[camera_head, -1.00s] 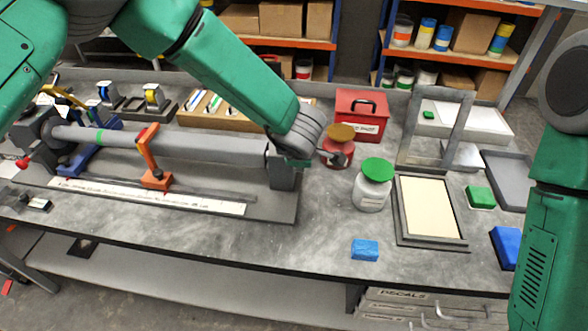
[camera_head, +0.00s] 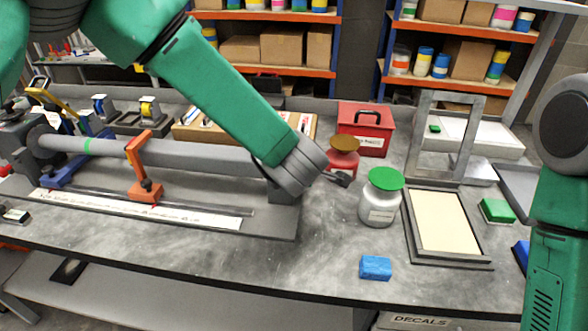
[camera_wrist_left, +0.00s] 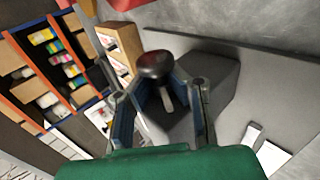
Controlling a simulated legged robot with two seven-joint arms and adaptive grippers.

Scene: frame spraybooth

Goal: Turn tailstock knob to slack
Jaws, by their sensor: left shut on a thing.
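The tailstock (camera_head: 284,194) is a grey block at the right end of the lathe-like fixture, partly hidden behind my left wrist. A knob with a round dark head (camera_wrist_left: 155,64) and a pale stem shows in the left wrist view, beside the grey tailstock block (camera_wrist_left: 212,78). My left gripper (camera_wrist_left: 163,92) is shut on the knob, with one blue-padded finger on each side. In the head view, the wrist hides most of the grip. My right arm shows at the right edge, but its gripper is out of frame.
A long grey tube (camera_head: 190,155) lies along the fixture, with an orange support (camera_head: 145,175). Right of my left wrist stand a red jar (camera_head: 343,160), a green-lidded jar (camera_head: 381,205) and a red box (camera_head: 366,125). A blue block (camera_head: 375,267) lies near the front edge.

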